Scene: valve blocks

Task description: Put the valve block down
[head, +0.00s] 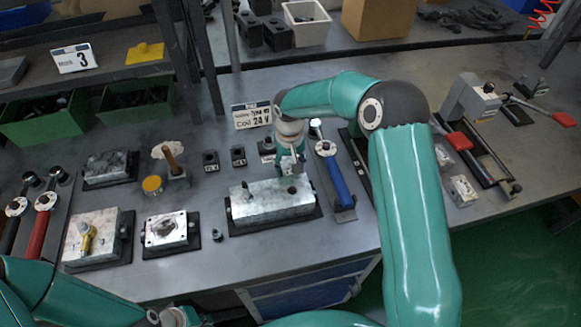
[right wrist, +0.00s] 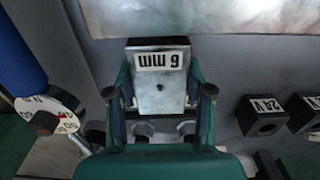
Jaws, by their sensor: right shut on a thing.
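The valve block (right wrist: 160,80) is a small pale metal block with a white "6 mm" label, upside down in the right wrist view. My right gripper (right wrist: 160,105) has a finger on each side of it and is shut on it. In the head view the right gripper (head: 291,164) points down just behind the long silver block (head: 270,201), and it mostly hides the held block. I cannot tell whether the held block touches the table. Only part of my left gripper (head: 178,316) shows at the bottom edge; its fingers are not clear.
The long silver block sits on a dark base. A blue-handled wrench (head: 338,182) lies close to the right of the right gripper. Small black blocks (head: 238,156) stand to its left. Bare table (head: 330,240) lies in front.

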